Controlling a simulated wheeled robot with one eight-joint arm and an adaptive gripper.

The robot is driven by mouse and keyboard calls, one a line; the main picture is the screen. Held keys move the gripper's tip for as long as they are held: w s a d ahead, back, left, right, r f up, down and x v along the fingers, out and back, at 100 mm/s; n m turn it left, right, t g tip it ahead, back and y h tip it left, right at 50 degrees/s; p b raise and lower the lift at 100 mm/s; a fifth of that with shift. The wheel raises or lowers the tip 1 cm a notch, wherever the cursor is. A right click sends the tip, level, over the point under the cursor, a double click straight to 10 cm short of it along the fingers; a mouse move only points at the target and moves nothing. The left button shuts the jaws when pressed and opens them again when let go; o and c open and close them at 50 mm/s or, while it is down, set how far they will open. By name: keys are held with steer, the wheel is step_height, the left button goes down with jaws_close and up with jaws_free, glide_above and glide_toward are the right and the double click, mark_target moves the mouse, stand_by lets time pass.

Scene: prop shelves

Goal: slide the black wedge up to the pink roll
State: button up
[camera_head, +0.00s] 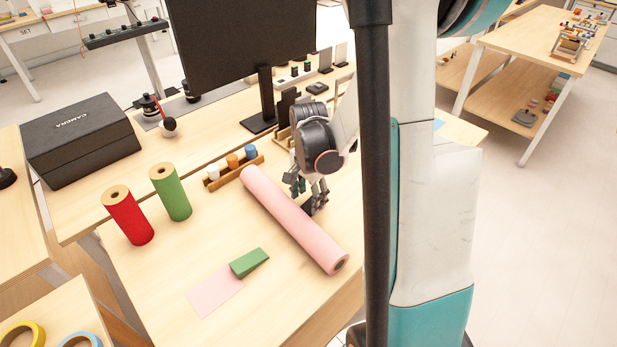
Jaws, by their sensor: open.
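The pink roll (291,219) lies on its side, running diagonally across the wooden table. A small dark piece, seemingly the black wedge (307,209), shows at the far right side of the roll, below my gripper. It is mostly hidden by the fingers and the roll, so I cannot tell whether it touches the roll. My gripper (309,192) is open and points down just behind the roll, low over the table, with its fingers around or beside the dark piece; I cannot tell which.
A green wedge (249,262) lies in front of the roll beside a pink sheet (215,291). Red (129,217) and green (170,193) rolls stand upright at left. A wooden holder (229,178) with small bottles and a monitor (242,55) stand behind.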

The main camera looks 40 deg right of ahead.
mark_target(309, 207)
step_height(309, 207, up, 9)
stand_by(0.3)
steer(key=shift+f, duration=0.1)
stand_by(0.4)
